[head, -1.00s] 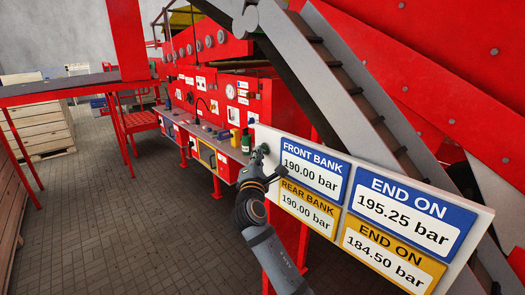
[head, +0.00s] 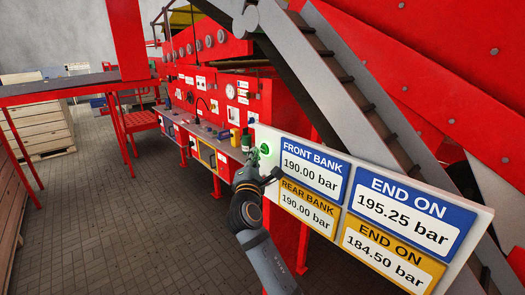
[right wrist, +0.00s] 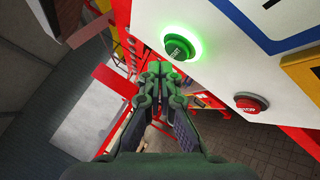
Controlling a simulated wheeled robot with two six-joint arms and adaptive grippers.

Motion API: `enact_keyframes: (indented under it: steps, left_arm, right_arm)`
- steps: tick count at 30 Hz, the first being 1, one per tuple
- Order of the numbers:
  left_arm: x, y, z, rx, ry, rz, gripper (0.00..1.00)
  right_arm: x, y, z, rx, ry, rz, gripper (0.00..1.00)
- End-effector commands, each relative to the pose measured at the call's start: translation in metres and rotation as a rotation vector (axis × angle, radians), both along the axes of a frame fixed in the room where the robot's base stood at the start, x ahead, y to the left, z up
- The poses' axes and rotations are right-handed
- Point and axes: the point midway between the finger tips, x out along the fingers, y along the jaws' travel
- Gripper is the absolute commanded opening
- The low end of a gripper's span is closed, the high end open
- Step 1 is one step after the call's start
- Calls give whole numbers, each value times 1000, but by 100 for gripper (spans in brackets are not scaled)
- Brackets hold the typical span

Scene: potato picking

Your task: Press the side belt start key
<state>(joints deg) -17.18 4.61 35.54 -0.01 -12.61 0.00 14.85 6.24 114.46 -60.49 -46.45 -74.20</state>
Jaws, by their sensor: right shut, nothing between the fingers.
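The green start key (head: 265,149) sits at the left end of the white panel (head: 480,212) and glows with a bright green ring. It also shows in the right wrist view (right wrist: 179,48), with small lettering on its face. My right gripper (head: 247,157) is just left of the key, shut and empty. In the right wrist view the closed fingertips (right wrist: 163,72) are below and left of the key, apart from it in the picture. My left gripper is not in view.
A red stop-like button (right wrist: 252,103) is on the same panel, right of the green key. The panel carries blue and yellow pressure readouts. A red machine with a control desk (head: 205,135) stands behind. The tiled floor (head: 120,220) at left is clear.

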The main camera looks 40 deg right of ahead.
Motion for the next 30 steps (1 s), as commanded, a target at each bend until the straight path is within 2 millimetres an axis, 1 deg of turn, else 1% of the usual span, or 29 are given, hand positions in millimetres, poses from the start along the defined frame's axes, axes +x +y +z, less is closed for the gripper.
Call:
enact_keyframes:
  steps: [5, 19, 22, 30]
  left_arm:
    - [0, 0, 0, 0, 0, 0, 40]
    - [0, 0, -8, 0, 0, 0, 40]
    - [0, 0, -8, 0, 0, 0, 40]
    - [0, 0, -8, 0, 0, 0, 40]
  right_arm:
    - [0, 2, -1, 1, 0, 1, 0]
    - [-4, 46, -2, 4, 0, 0, 0]
    - [-5, 49, -1, 1, 1, -1, 0]
    - [-5, 50, 0, -1, 0, -1, 0]
